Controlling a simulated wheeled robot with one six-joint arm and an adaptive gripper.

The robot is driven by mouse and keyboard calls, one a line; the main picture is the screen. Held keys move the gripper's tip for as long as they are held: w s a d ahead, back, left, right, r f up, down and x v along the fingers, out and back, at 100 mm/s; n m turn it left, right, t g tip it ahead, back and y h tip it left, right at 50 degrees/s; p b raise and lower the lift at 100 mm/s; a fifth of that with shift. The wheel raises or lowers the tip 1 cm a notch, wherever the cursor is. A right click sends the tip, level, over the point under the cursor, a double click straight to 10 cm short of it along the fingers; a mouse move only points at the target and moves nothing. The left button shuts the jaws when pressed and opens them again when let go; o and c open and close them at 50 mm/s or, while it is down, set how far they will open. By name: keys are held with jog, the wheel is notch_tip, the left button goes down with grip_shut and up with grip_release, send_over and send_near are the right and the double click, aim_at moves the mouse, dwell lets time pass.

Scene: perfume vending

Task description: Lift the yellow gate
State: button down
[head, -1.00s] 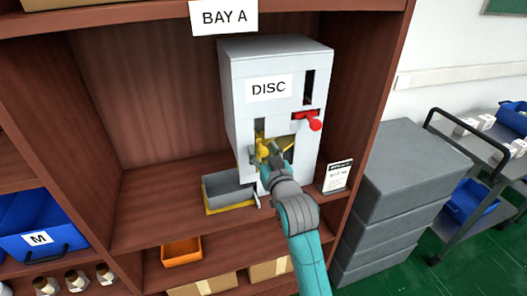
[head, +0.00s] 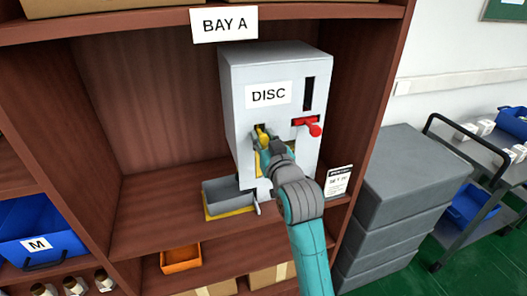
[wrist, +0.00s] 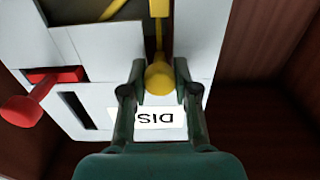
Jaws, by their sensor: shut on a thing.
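The yellow gate shows as a round yellow knob (head: 262,134) in the upper part of a slot on the front of the grey DISC machine (head: 238,150). In the wrist view, the gate's knob (wrist: 159,79) sits between the two fingertips, with a yellow bar running from it along the slot. My gripper (head: 265,145) is shut on the knob; its fingers (wrist: 159,75) flank it. The arm partly hides the opening in the machine's lower front.
A red lever (head: 312,128) sticks out right of my gripper and also shows in the wrist view (wrist: 25,108). A grey bin (head: 229,193) stands at the machine's lower left. Shelf walls close in both sides; shelf space on the left is free.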

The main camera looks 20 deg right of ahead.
jog(key=shift+r, duration=0.25)
jog(key=c, duration=0.9)
grip_release()
jog(key=shift+o, duration=0.2)
jog(key=s, duration=1.2)
jog(key=shift+f, duration=0.1)
